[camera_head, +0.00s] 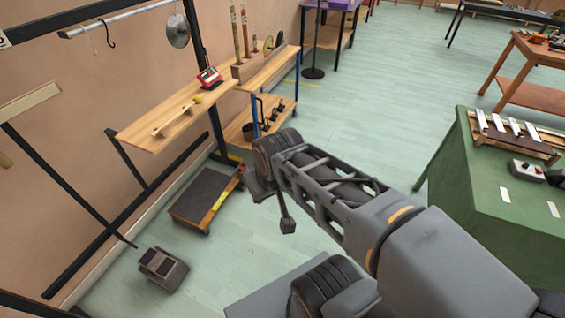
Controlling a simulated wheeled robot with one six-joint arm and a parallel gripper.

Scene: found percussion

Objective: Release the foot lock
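No part is plainly marked as the foot lock. A low dark platform with a yellow-marked edge (203,196) stands on the floor by the left wall. A small grey pedal-like box (160,266) with dark top pads lies on the floor nearer to me, left of my arm. I cannot tell whether either one bears the lock. My arm reaches from the lower right over the floor. The end of my arm, with my gripper (287,224), hangs low to the right of the platform, apart from the pedal-like box. Its fingers are too small and dark to read.
A wooden wall shelf (180,112) holds a red device (209,78) and sticks above the platform. A black rack frame (66,178) stands at left. A green cabinet (470,185) with metal bars stands at right. The floor between is mostly clear.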

